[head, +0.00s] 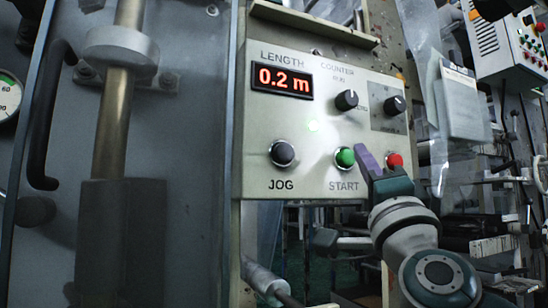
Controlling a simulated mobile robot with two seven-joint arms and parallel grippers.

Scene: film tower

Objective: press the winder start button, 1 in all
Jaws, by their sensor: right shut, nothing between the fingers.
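The winder control panel (310,180) faces me in the head view. Its green START button (344,157) sits low on the panel, with the label START below it. My right gripper (369,158) is shut and empty, with its purple-grey tip just to the right of the green button. I cannot tell whether the tip touches the panel. The display (282,80) reads 0.2 m in orange digits. My left gripper is not in view.
A black JOG button (282,153) is left of START, and a red button (394,160) is just right of my right gripper.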

